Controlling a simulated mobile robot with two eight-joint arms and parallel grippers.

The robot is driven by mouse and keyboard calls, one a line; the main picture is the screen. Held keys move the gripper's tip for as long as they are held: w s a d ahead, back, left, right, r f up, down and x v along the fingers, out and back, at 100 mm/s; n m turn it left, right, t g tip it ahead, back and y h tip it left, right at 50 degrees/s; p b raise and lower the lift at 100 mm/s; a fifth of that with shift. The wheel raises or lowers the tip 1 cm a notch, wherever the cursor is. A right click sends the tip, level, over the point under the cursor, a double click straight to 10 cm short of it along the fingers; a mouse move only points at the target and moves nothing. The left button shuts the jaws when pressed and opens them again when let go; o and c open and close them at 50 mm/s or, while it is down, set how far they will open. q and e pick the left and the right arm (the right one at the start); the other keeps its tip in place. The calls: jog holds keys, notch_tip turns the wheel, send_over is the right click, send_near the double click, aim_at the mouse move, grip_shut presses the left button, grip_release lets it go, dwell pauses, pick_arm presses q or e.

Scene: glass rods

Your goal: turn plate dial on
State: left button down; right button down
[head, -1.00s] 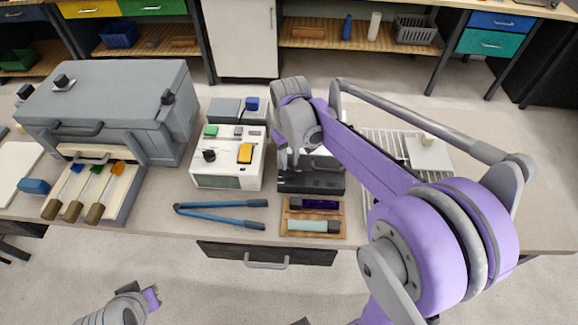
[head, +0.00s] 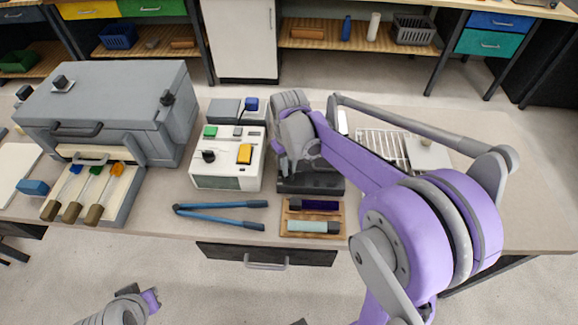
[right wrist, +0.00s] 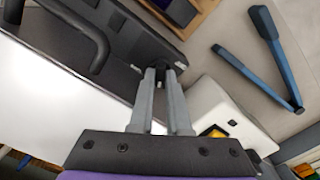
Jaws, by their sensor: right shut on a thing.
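A low dark appliance (head: 311,185) stands at the back middle of the bench, mostly hidden under my right arm. In the right wrist view its dark front (right wrist: 115,35) runs along the top left. My right gripper (right wrist: 164,72) is shut on a small dark knob, the plate dial (right wrist: 181,66), at the end of that front. The fingertips hide part of the dial, and I cannot read its setting. In the head view the dial and right fingertips are hidden. My left gripper (head: 150,300) is at the lower left, away from the bench; its jaws are unclear.
Left of the appliance stands a white box (head: 228,168) with green and yellow buttons. Blue-handled tongs (head: 225,217) and a wooden tray (head: 290,228) with rods lie in front. A large grey kiln-like box (head: 110,105) stands at the left, a wire rack (head: 385,145) at the right.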

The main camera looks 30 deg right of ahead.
pick_arm(q)
jog(key=shift+f, duration=0.15)
pick_arm(e)
jog(key=shift+m, duration=0.4)
jog(key=shift+m+b, duration=0.35)
jog(key=shift+m, duration=0.65)
jog(key=m, duration=0.3)
jog(key=shift+m+b, duration=0.3)
pick_arm(q)
jog(key=f, duration=0.1)
jog(key=s+f, duration=0.1)
jog(key=shift+f+b, duration=0.3)
jog(key=shift+b, duration=0.1)
pick_arm(e)
jog(key=m, duration=0.5)
jog(key=shift+m, duration=0.7)
jog(key=c, duration=1.2)
grip_release()
jog(key=shift+o, duration=0.2)
